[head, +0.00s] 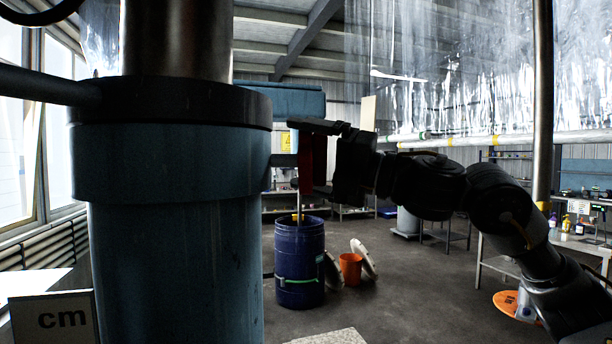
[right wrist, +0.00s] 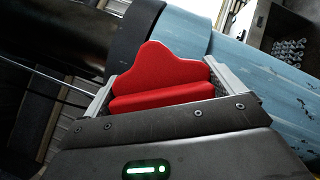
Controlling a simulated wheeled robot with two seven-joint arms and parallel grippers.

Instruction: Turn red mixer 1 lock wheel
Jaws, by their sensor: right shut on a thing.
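The red lock wheel (right wrist: 163,76) fills the space between the fingers of my right gripper (right wrist: 160,92) in the right wrist view. One finger shows on each side of it, and the gripper is shut on it. In the head view the red wheel (head: 305,160) is a dark red edge-on shape beside the blue column (head: 170,200). My right gripper (head: 318,160) reaches it from the right, with its arm coming in from the lower right. Part of the wheel is hidden by the gripper. My left gripper is not in view.
A blue drum (head: 299,255) stands on the floor behind, with an orange bucket (head: 350,268) next to it. A vertical pole (head: 543,100) and a workbench (head: 585,240) are at the right.

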